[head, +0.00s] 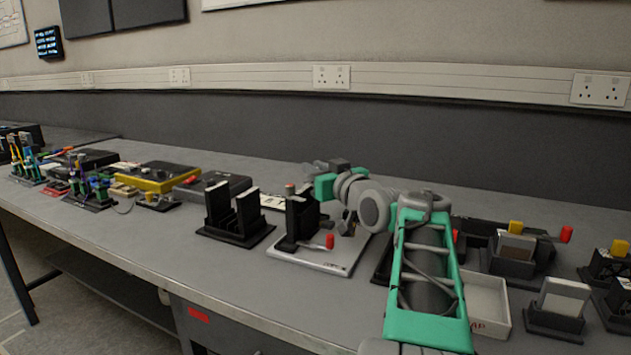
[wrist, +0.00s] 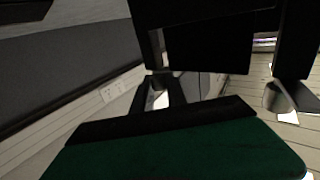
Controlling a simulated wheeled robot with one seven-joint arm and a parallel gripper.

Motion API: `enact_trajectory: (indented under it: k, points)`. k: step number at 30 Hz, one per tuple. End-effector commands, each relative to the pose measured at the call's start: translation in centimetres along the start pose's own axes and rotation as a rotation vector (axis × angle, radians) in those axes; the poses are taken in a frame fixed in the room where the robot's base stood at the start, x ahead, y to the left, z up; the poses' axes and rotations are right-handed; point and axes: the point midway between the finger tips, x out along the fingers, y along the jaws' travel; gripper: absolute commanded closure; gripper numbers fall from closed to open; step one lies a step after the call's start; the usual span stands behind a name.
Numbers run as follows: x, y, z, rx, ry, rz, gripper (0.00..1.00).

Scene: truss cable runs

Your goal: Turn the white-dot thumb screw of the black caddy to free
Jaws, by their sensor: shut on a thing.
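A black upright caddy (head: 300,220) stands on a pale grey plate (head: 345,262) near the middle of the bench in the head view. A small knob (head: 290,188) shows at its top left, with no dot readable on it. My gripper (head: 322,168) is at the end of the teal arm, just behind and above this caddy. In the wrist view its dark fingers (wrist: 162,92) are close together, beyond the green housing. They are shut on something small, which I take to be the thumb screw. The screw and its white dot are hidden from both views.
A black slotted holder (head: 236,222) stands left of the caddy. A red-tipped lever (head: 329,241) sticks out at the caddy's front right. A white open box (head: 487,303) and more black holders (head: 556,308) fill the right. Bare bench lies in front.

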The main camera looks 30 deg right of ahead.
Motion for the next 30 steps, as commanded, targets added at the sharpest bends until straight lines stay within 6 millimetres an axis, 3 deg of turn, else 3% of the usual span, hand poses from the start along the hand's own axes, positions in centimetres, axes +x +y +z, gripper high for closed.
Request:
enact_trajectory:
  k: [14,15,22,30]
  points:
    - [-0.11,0.08,0.06,0.002,-0.004,0.087,1.00]
    - [-0.11,0.08,0.05,0.002,-0.004,0.087,0.81]
    - [-0.11,0.10,0.04,0.002,-0.003,0.087,0.62]
    - [-0.20,0.09,0.00,0.002,-0.003,0.087,0.60]
